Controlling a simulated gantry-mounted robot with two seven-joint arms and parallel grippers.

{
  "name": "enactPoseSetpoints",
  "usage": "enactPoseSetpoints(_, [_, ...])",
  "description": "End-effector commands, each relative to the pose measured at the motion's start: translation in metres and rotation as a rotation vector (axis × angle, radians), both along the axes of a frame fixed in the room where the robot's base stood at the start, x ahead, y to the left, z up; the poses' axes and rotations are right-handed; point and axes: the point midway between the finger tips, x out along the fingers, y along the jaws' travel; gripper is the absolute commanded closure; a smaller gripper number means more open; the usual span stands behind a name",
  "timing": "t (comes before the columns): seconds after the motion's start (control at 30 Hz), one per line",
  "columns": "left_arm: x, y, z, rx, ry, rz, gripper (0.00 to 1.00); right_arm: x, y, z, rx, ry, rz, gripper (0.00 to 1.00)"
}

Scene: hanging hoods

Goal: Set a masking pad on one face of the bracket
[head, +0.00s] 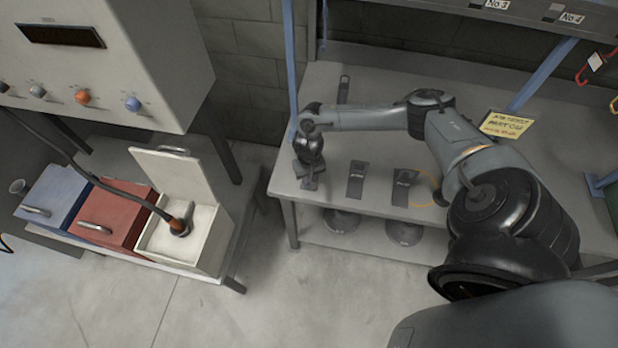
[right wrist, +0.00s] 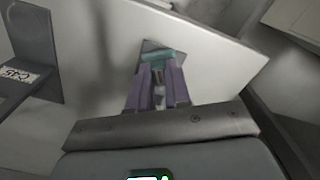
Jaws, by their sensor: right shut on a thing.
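My right gripper (head: 310,172) is low over the left front corner of the bench in the head view. In the right wrist view its purple fingers (right wrist: 158,88) are shut on a small teal piece (right wrist: 158,57), which may be the masking pad. A dark grey flat piece (right wrist: 149,45) shows just past the fingertips; whether they touch it is unclear. Dark brackets with pale lettering stand along the front edge, one in the middle (head: 357,181) and one to the right (head: 405,188). A labelled dark bracket also shows at the left of the right wrist view (right wrist: 38,45).
The pale bench (head: 450,225) has another dark piece (head: 344,88) at the back and a yellow note (head: 507,124). Dark round hoods (head: 342,222) are below its front edge. Left are a blue bin (head: 55,195), a red bin (head: 118,212) and an open white bin (head: 205,255).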

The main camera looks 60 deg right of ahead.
Motion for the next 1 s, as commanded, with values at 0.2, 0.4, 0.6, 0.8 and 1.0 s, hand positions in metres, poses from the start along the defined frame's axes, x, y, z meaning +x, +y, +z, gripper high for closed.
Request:
enactPoseSetpoints(0.2, [0.0000, 0.0003, 0.0001, 0.001, 0.000, -0.001, 0.57, 0.0000, 0.0001, -0.0001, 0.000, 0.000, 0.000, 1.00])
enactPoseSetpoints(0.4, [0.0000, 0.0001, 0.0013, 0.000, 0.000, -0.001, 0.57, 0.0000, 0.0003, -0.0011, 0.001, 0.001, 0.000, 1.00])
enactPoseSetpoints(0.6, [0.0001, -0.0007, 0.0032, -0.003, -0.001, 0.002, 0.57, 0.0001, 0.0003, -0.0035, 0.000, 0.000, 0.000, 1.00])
enactPoseSetpoints(0.8, [0.0002, -0.0022, 0.0028, -0.009, 0.000, 0.006, 0.57, 0.0001, 0.0001, -0.0035, 0.000, 0.000, 0.000, 0.81])
enactPoseSetpoints(1.0, [0.0002, -0.0023, 0.0028, -0.009, 0.000, 0.006, 0.57, 0.0001, 0.0001, -0.0034, 0.000, 0.000, 0.000, 0.53])
